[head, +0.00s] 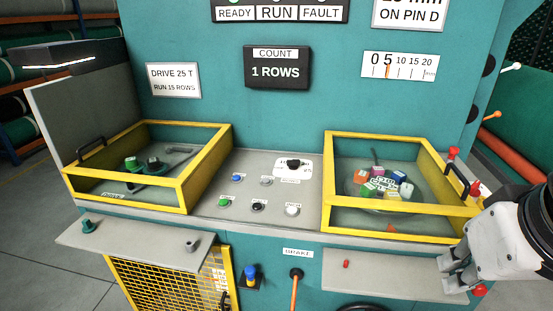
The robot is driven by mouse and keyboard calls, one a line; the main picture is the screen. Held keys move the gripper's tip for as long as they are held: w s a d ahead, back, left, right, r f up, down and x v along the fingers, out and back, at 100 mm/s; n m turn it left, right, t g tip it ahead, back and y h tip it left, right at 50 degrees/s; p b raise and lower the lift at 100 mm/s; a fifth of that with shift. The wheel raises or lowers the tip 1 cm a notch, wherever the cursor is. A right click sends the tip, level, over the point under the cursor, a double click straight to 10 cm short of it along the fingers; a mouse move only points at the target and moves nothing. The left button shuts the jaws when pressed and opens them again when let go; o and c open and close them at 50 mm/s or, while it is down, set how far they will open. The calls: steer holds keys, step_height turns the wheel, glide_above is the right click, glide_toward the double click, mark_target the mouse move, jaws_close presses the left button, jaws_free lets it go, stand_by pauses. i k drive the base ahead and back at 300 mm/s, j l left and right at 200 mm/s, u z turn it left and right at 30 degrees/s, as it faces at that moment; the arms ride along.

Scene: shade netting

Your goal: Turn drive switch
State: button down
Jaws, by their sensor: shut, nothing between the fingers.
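The switch looks like a black rotary knob (294,164) on a white plate at the back of the grey control panel (236,200). A "25" shows at the plate's right side; the rest of its lettering is partly hidden by the knob, and I cannot tell its exact setting. A sign (173,80) on the teal wall reads "DRIVE 25 T, RUN 15 ROWS". My gripper (447,272) is at the lower right, above the right end of the grey front shelf. It is shut and empty, well apart from the knob.
Yellow-framed clear guards stand left (180,196) and right (330,185) of the panel. Several buttons, including green (224,202), black (257,206) and white (292,210), sit before the knob. The counter (277,68) reads "1 ROWS". An orange brake lever (295,290) stands below.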

mark_target(475, 192)
steer(key=k+u, duration=0.35)
steer(key=z, duration=1)
steer(key=i+l, duration=0.15)
steer(key=i, duration=0.45)
steer(key=i+l+u, duration=0.1)
steer(key=i, duration=0.5)
